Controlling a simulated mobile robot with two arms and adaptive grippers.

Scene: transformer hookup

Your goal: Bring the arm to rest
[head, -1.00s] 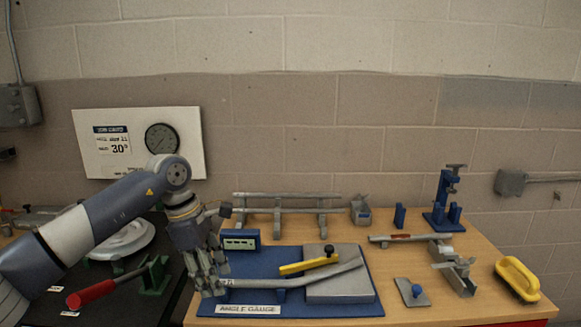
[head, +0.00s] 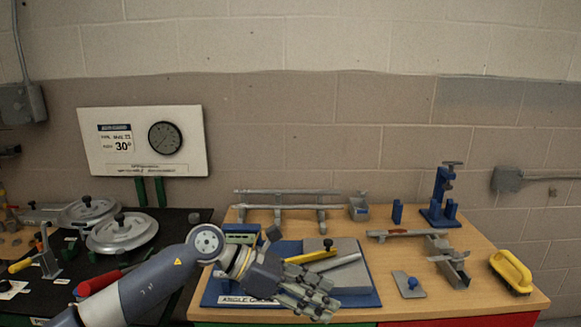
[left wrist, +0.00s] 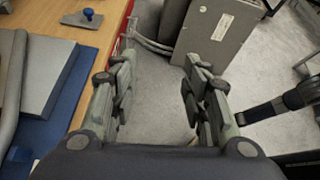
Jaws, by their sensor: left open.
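My left gripper (head: 310,300) is open and empty in the head view. It lies low over the front of the blue angle gauge board (head: 212,292) and points right, covering part of the board and its label. In the left wrist view the spread fingers (left wrist: 155,100) have only grey floor between them. The grey plate (left wrist: 48,70) and blue board (left wrist: 58,120) show at left in that view. My right gripper is not in view.
The wooden table (head: 460,290) holds a yellow-handled tool (head: 512,270), a blue-knobbed plate (head: 409,285) and a blue stand (head: 440,200). A grey cabinet (left wrist: 218,40) stands on the floor.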

